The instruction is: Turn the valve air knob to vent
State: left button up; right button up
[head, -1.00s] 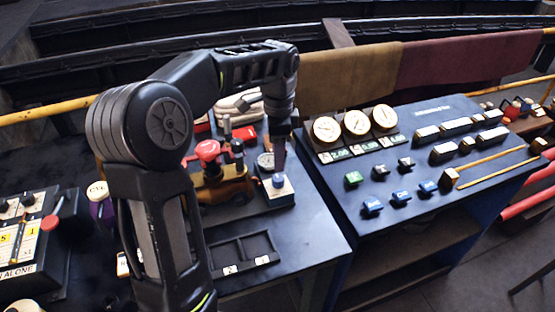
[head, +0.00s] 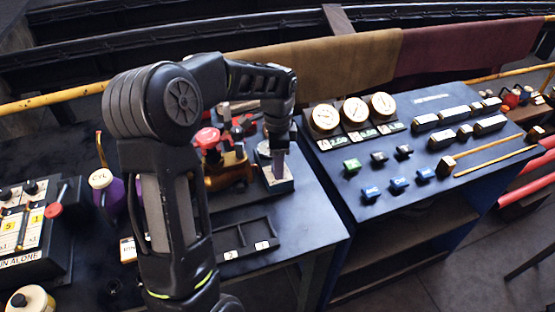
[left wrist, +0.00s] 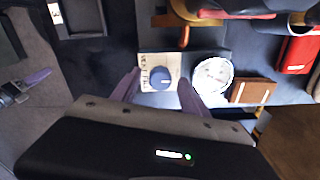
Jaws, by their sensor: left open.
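The valve air knob (left wrist: 161,78) is a round blue knob with a pale pointer mark, on a light labelled plate (left wrist: 147,62) in the left wrist view. Its lettering is too small to read for sure. In the head view, its pale block (head: 281,186) sits at the right end of the left bench, and the knob is hidden behind my fingers. My left gripper (head: 279,165) points down at the block. In the left wrist view my left gripper (left wrist: 159,80) is open, with one finger on each side of the knob; I cannot tell whether they touch it. My right gripper is not in view.
A round white gauge (left wrist: 212,75) stands close beside the knob. A brass valve with a red knob (head: 207,138) is left of my gripper. A shallow black tray (head: 245,240) lies in front. A console with dials and blue buttons (head: 398,183) stands to the right.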

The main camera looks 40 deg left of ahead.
pick_arm(q)
jog(key=shift+f, duration=0.1)
jog(key=shift+c, duration=0.5)
grip_shut()
